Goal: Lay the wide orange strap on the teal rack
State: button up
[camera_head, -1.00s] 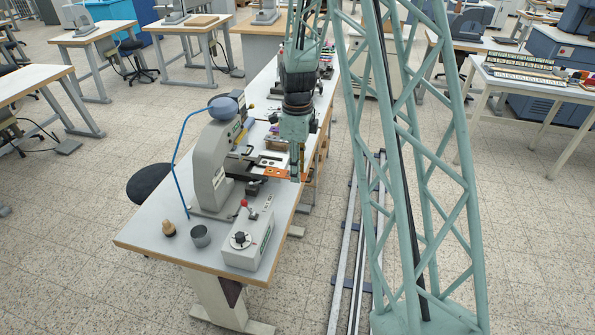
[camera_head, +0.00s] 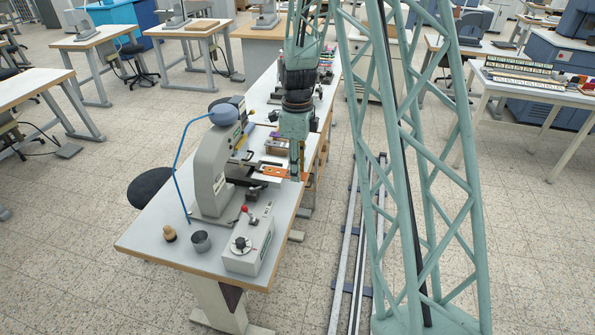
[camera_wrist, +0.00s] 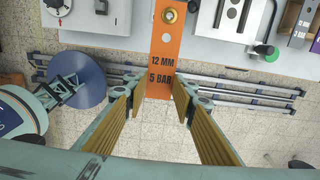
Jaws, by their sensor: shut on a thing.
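The wide orange strap (camera_wrist: 165,42) is a flat bar marked 12 MM and 5 BAR, with a brass-coloured fitting near the top of the wrist view. Its near end lies between the tips of my gripper (camera_wrist: 157,88), which is shut on it. In the head view the strap (camera_head: 271,171) shows as a small orange piece by the press, beside my gripper (camera_head: 295,176). I cannot tell there whether it touches anything below. I cannot make out the teal rack in either view.
The grey press (camera_head: 211,170) with a blue cable stands close left of my gripper. A control box (camera_head: 249,240), a dark cup (camera_head: 201,241) and a wooden-handled item (camera_head: 169,233) stand at the bench's near end. Grey marked straps (camera_wrist: 301,24) lie at the wrist view's upper right.

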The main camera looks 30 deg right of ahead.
jog(key=shift+a, duration=0.1)
dwell(0.3)
jog(key=a+n, duration=0.1)
jog(key=w+a+r+n+b, duration=0.1)
jog(key=n, duration=0.1)
jog(key=shift+w+a, duration=0.15)
jog(key=w+a+r+n+b, duration=0.1)
jog(key=a+r+n+b, duration=0.2)
jog(key=a+n, duration=0.5)
jog(key=w+a+r+n+b, duration=0.2)
jog(key=a+r+n+b, duration=0.2)
jog(key=a+n, duration=0.5)
jog(key=shift+r+n+b, duration=0.3)
jog(key=shift+r+n, duration=0.85)
jog(key=shift+n, duration=2.25)
